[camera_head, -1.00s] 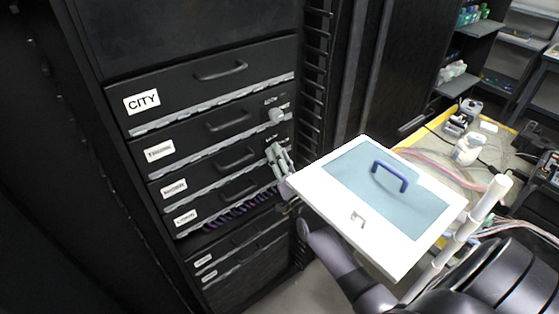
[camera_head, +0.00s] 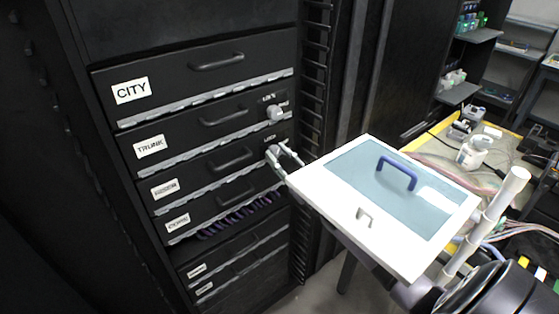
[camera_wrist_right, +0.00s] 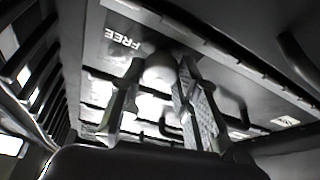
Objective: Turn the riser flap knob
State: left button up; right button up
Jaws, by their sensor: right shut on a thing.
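The black rack flap (camera_head: 228,157) below the TRUNK flap carries a small blurred label that I cannot read surely. A pale round knob (camera_head: 272,153) sits at its right end. My right gripper (camera_head: 279,154) is at this knob, its grey fingers reaching in from the right. In the right wrist view the pale knob (camera_wrist_right: 158,72) lies between the two dark fingers (camera_wrist_right: 156,90), which are shut on it. The word FREE (camera_wrist_right: 122,38) shows on the panel beside it. The fingers hide part of the knob, so its exact turn angle is unclear. My left gripper is out of view.
Another pale knob (camera_head: 275,112) is on the TRUNK flap just above. The CITY flap (camera_head: 190,75) is higher. A white-framed panel with a blue handle (camera_head: 397,172) stands close to the right arm. A yellow-edged workbench (camera_head: 437,128) with bottles and cables is at the right.

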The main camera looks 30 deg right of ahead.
jog(key=n+y, duration=0.1)
jog(key=n, duration=0.1)
jog(key=n+g+y, duration=0.1)
jog(key=n, duration=0.2)
jog(key=shift+y+b, duration=0.3)
jog(key=shift+b, duration=0.05)
jog(key=shift+n, duration=0.4)
jog(key=o, duration=1.2)
jog(key=shift+c, duration=0.2)
jog(key=v, duration=1.2)
jog(key=shift+d, duration=0.15)
jog(key=shift+r, duration=0.15)
